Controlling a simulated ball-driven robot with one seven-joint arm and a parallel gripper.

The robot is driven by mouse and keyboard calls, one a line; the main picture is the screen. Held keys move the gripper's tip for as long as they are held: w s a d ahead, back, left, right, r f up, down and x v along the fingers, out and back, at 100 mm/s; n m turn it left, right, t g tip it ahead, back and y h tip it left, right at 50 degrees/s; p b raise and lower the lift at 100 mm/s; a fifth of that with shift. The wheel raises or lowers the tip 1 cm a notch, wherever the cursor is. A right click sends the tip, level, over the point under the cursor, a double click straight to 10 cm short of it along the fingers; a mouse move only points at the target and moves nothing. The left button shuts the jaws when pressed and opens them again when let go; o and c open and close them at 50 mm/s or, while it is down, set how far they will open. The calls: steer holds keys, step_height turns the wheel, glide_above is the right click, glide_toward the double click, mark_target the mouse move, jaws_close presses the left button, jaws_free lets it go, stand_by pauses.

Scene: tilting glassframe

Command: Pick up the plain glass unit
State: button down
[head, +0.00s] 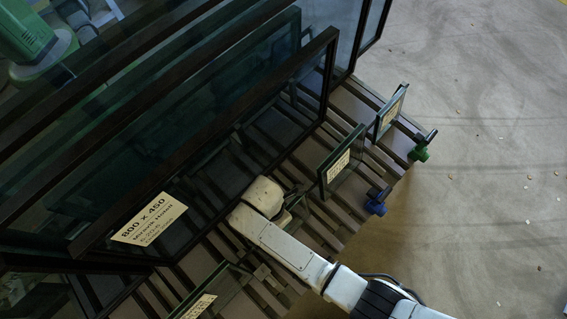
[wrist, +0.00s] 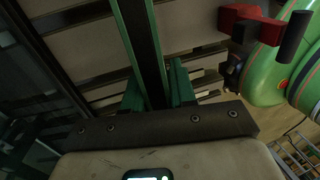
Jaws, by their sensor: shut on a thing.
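In the wrist view my gripper (wrist: 157,88) is shut on a glass unit (wrist: 142,35), seen edge-on as two green glass edges with a dark strip between them. The green fingers stand on either side of it. I cannot tell from its edge whether this unit is plain. In the head view my gripper (head: 290,203) is at the slatted rack, mostly hidden by my white wrist, and the held unit is hard to make out there. Labelled small glass units stand nearby: one right of my gripper (head: 341,160), one farther right (head: 389,112), one at the bottom (head: 201,303).
Large dark-framed panes (head: 180,120) lean across the left, one with an 800 x 450 label (head: 150,218). A blue knob (head: 377,207) and a green knob (head: 419,153) sit at the rack's edge. A red clamp (wrist: 248,20) is close by. The floor at right is open.

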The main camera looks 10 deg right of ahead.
steer(key=shift+r, duration=0.1)
stand_by(0.3)
step_height(320, 180, up, 10)
steer(key=p, duration=0.3)
steer(key=shift+p, duration=0.4)
